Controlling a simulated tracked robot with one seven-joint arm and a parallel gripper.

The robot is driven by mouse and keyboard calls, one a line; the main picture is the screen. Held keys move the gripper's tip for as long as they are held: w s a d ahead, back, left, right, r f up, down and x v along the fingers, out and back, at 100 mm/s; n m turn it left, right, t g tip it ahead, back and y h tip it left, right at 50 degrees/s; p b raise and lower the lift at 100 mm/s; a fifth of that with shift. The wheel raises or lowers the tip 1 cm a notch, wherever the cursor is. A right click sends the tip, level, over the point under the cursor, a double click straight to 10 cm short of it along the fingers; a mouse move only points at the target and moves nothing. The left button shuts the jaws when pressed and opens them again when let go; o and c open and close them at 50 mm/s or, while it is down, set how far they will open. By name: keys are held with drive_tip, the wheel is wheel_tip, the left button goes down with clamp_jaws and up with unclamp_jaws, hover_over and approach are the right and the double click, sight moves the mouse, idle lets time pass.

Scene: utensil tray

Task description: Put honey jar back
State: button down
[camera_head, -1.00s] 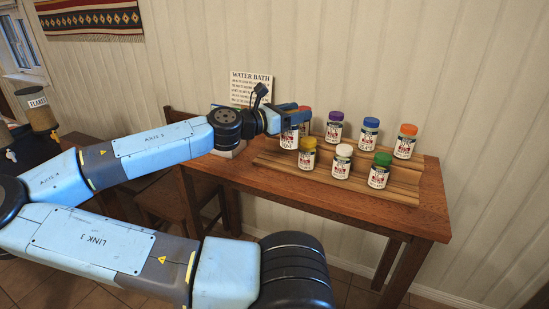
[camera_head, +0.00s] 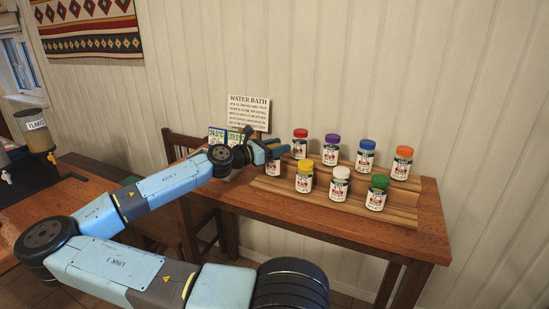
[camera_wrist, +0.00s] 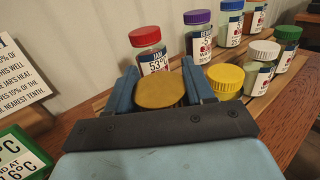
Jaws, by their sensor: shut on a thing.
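My gripper (camera_head: 274,151) is shut on a jar with a dull gold lid (camera_wrist: 160,90). The jar's white label (camera_head: 272,170) shows below my fingers in the head view, but its wording is unreadable. I take it to be the honey jar. It is upright at the left end of the stepped wooden rack (camera_head: 400,213), left of the yellow-lidded jar (camera_head: 305,180). I cannot tell whether its base touches anything. The red-lidded jar (camera_wrist: 147,50), with a label reading JAM 53°, stands just beyond my fingers.
Purple (camera_head: 331,152), blue (camera_head: 366,158) and orange-lidded (camera_head: 401,165) jars continue the back row; white (camera_head: 339,185) and green-lidded (camera_head: 376,194) jars continue the front. A WATER BATH sign (camera_head: 248,112) and temperature displays (camera_head: 217,137) stand left. The table (camera_head: 330,222) is bare in front of the rack.

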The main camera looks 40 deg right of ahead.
drive_tip(key=f, duration=0.3)
drive_tip(key=shift+w+d, duration=0.15)
drive_tip(key=shift+w, duration=0.2)
drive_tip(key=shift+f, duration=0.45)
drive_tip(key=shift+f, duration=0.2)
drive_tip(key=shift+c, duration=1.6)
unclamp_jaws()
drive_tip(key=shift+r, duration=0.2)
drive_tip(key=w+a, duration=0.2)
drive_tip(key=a, duration=0.9)
drive_tip(key=shift+w+a, duration=0.15)
drive_tip(key=shift+a, duration=0.2)
